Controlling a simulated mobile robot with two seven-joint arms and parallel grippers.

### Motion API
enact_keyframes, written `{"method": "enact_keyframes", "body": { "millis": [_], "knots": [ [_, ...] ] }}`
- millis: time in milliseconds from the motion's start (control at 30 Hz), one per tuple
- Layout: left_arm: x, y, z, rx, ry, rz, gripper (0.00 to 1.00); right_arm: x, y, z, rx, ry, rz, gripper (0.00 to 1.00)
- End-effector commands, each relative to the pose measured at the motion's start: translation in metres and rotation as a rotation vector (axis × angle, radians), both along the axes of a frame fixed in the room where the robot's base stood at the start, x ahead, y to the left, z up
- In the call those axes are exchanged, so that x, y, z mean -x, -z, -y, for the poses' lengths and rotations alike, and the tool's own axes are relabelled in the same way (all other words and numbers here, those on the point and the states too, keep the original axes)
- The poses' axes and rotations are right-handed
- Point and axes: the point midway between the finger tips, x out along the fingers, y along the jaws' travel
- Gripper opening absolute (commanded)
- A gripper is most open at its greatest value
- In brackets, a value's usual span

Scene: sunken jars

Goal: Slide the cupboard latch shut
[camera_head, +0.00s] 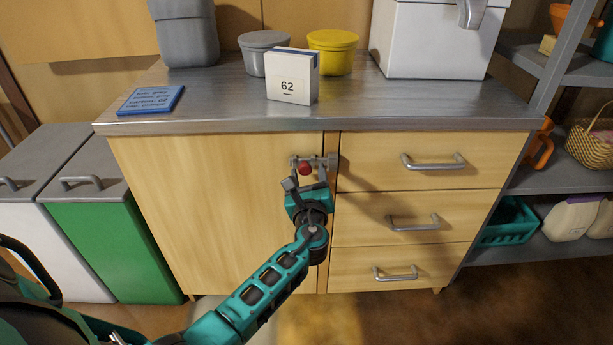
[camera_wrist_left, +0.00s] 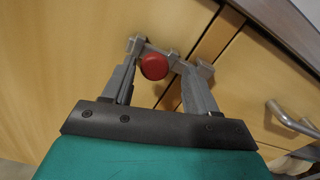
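The cupboard latch is a grey metal bar with a red knob (camera_head: 305,168) near the top right edge of the wooden cupboard door (camera_head: 215,200). In the left wrist view the red knob (camera_wrist_left: 154,67) sits on the bar, and a grey bracket stands to its right across the dark gap. My left gripper (camera_head: 306,175) is at the latch, with its fingers apart on either side of the knob. In the left wrist view its fingers (camera_wrist_left: 160,85) are open; I cannot tell whether either touches the latch. My right gripper is not in view.
Drawers with metal handles (camera_head: 433,162) are right of the door. The counter (camera_head: 220,105) above holds a white box marked 62 (camera_head: 292,77), a blue card (camera_head: 150,100), a grey tub (camera_head: 264,55) and a yellow tub (camera_head: 332,55). A green bin (camera_head: 110,230) stands left.

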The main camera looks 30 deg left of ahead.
Motion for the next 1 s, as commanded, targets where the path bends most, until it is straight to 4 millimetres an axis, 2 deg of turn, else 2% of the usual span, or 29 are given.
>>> {"method": "enact_keyframes", "body": {
  "millis": [233, 367, 800, 1000],
  "knots": [
    [0.001, 0.000, -0.001, -0.001, -0.003, 0.000, 0.58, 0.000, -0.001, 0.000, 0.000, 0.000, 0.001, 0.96],
    [0.011, 0.000, 0.004, -0.001, -0.004, -0.002, 0.58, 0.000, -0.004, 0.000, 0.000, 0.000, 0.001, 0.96],
    [0.088, 0.000, 0.052, 0.001, -0.001, -0.002, 0.58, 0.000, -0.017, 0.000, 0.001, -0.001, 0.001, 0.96],
    [0.107, 0.000, 0.064, 0.001, -0.002, -0.001, 0.58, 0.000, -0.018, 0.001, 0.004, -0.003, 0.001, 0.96]
  ]
}}
